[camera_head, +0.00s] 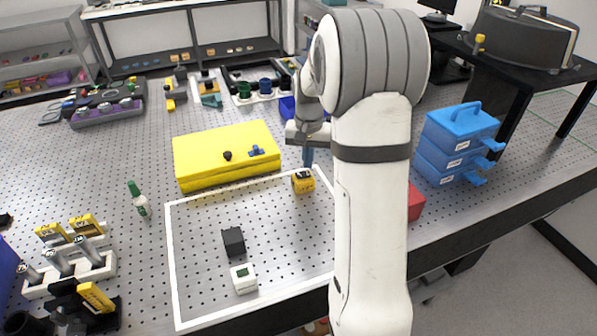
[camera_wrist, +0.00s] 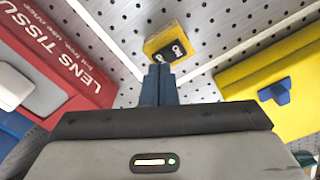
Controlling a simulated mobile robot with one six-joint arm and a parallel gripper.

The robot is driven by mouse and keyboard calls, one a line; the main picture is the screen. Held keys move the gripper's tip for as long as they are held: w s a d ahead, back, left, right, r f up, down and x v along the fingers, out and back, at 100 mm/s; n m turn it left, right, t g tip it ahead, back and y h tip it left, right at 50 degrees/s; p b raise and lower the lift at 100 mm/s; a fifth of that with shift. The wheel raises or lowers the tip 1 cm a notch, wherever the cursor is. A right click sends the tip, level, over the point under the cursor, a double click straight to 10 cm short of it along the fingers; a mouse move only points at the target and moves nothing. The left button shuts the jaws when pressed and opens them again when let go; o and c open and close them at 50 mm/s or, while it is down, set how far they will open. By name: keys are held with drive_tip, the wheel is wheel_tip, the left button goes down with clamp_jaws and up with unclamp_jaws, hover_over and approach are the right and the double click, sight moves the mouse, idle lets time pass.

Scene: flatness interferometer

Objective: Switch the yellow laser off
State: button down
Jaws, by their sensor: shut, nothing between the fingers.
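A large yellow box (camera_head: 205,160) lies on the perforated table, with a black knob (camera_head: 227,156) and a blue knob (camera_head: 257,151) on its top. A small yellow block (camera_head: 303,181) with a black label sits at the far right corner of the white outline. I cannot tell for sure which is the laser. My gripper (camera_head: 308,158) is shut and empty, pointing down by the small block. In the wrist view, its blue fingertips (camera_wrist: 158,75) appear just in front of the block (camera_wrist: 168,45). The large box (camera_wrist: 260,95) shows at the right there.
A black block (camera_head: 233,242) and a white block (camera_head: 244,279) stand inside the white outline (camera_head: 173,270). A red lens tissue box (camera_wrist: 60,65) is left in the wrist view. Blue drawers (camera_head: 455,145) stand right. A green-capped bottle (camera_head: 138,199) is left of the outline.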

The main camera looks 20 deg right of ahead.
sight(307, 174)
drive_tip(key=shift+r+p, duration=1.5)
drive_tip(key=shift+r, duration=0.95)
drive_tip(key=s+a+r+n+t, duration=0.25)
drive_tip(key=s+a+r, duration=0.55)
drive_tip(key=s, duration=0.4)
drive_tip(key=s+a+n, duration=0.3)
drive_tip(key=s+a, duration=0.1)
drive_tip(key=s, duration=0.9)
drive_tip(key=shift+a+f+t, duration=0.15)
drive_tip(key=shift+f+t, duration=0.2)
drive_tip(key=shift+f, duration=0.05)
